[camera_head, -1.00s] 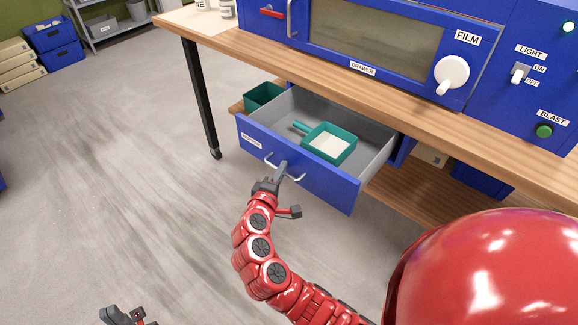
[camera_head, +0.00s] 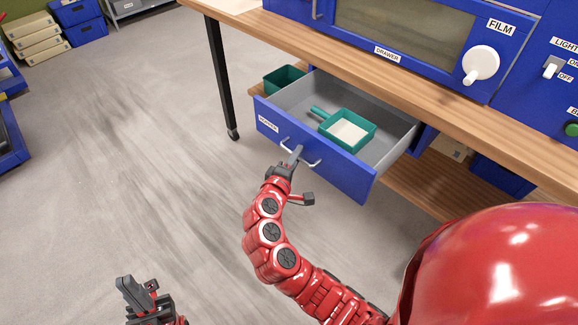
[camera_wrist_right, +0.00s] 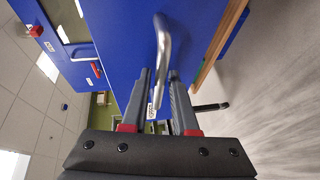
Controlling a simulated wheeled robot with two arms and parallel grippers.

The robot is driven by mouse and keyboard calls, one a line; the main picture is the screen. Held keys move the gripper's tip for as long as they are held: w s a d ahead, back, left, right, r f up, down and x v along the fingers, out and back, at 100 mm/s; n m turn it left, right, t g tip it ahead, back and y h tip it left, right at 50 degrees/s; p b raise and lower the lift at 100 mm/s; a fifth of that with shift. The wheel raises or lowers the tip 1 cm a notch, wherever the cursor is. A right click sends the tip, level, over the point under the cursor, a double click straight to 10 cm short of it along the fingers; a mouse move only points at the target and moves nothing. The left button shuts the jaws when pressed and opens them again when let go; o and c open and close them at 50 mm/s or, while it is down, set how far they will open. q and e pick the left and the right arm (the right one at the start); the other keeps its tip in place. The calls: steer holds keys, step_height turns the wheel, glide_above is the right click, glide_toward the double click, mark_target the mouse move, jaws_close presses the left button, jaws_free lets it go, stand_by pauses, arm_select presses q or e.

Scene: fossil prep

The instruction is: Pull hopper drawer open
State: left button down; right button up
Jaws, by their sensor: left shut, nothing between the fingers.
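The hopper drawer (camera_head: 318,160) has a blue front with a small white label and stands open under the bench. Its grey inside shows, with a green scoop-like tray (camera_head: 368,143) holding something pale. My right gripper (camera_head: 296,156) is at the silver bar handle (camera_head: 314,162) on the drawer front. In the right wrist view the handle (camera_wrist_right: 163,45) passes between the two fingertips (camera_wrist_right: 160,78), which close around it. My left gripper (camera_head: 128,290) is low at the left of the head view, shut and empty, away from the drawer.
The wooden bench top (camera_head: 395,90) runs above the drawer and carries a blue machine (camera_head: 480,98) with a white knob. A green bin (camera_head: 283,77) sits on the lower shelf beside the drawer. The grey floor (camera_head: 130,180) at the left is clear.

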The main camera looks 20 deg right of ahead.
steer(key=v, duration=1.7)
steer(key=shift+r+p, duration=0.15)
steer(key=shift+p, duration=0.15)
